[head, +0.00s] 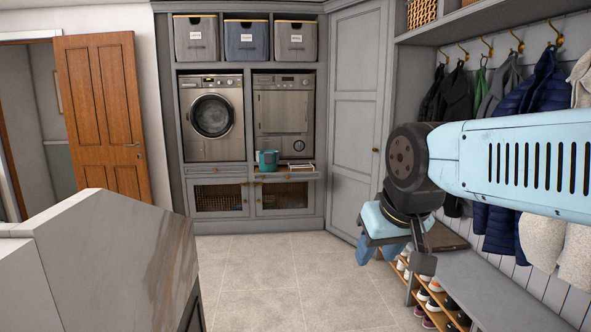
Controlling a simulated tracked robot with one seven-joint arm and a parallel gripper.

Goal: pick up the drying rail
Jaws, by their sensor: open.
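My gripper (398,258) is in the head view at right of centre, hanging below my blue arm in front of the bench. It is open, and I see nothing held between its fingers. A small pale slatted item (300,167), which may be the drying rail, lies on the pull-out shelf under the right-hand machine. It is too small to tell for sure. It is far beyond my gripper and apart from it. A teal tub (268,160) stands just left of it on the same shelf.
The grey bench (490,290) has shoes on racks (430,300) beneath it and coats (510,95) hanging above. A marble-topped counter (110,240) fills the lower left. The tiled floor (265,275) between is clear. A wooden door (100,110) stands at the left.

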